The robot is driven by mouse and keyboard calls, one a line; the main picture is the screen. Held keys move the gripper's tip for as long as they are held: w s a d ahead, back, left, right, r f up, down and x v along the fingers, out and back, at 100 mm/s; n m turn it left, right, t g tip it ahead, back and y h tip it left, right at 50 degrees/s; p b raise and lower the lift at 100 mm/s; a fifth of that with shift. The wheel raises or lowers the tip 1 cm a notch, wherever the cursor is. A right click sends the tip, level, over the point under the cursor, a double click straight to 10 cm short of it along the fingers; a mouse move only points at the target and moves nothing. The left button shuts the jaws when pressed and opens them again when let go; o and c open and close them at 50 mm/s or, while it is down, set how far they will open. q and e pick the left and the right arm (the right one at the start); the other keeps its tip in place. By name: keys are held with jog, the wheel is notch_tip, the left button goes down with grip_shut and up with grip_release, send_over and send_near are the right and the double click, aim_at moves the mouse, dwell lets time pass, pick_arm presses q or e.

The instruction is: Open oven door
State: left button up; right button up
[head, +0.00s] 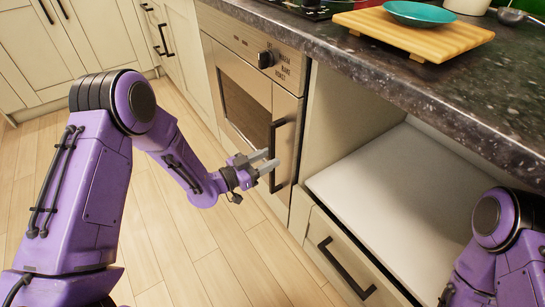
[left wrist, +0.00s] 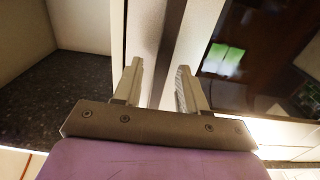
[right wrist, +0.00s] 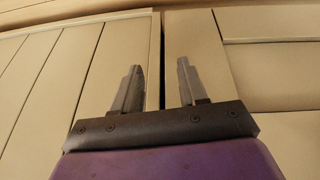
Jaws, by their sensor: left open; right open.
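The oven (head: 240,85) is built in under the counter, and its door looks shut. The door has a dark glass window (head: 243,112) and an upright dark handle (head: 276,150) at its right side. My left gripper (head: 272,160) is open at the handle, its fingers overlapping it in the head view. In the left wrist view, a dark bar that looks like the handle (left wrist: 167,50) runs between the fingers of my left gripper (left wrist: 158,85); I cannot tell whether they touch it. My right gripper (right wrist: 158,85) is open and empty, facing cream panels in the right wrist view.
A dark speckled countertop (head: 440,90) overhangs the oven and an open white-floored compartment (head: 400,185) to its right. A drawer with a dark handle (head: 345,267) is below that. A wooden board (head: 415,37) carries a teal plate (head: 418,13). The wooden floor before the oven is clear.

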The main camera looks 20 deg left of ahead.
pick_arm(q)
jog(key=shift+x, duration=1.15)
grip_shut()
jog(key=shift+a, duration=0.1)
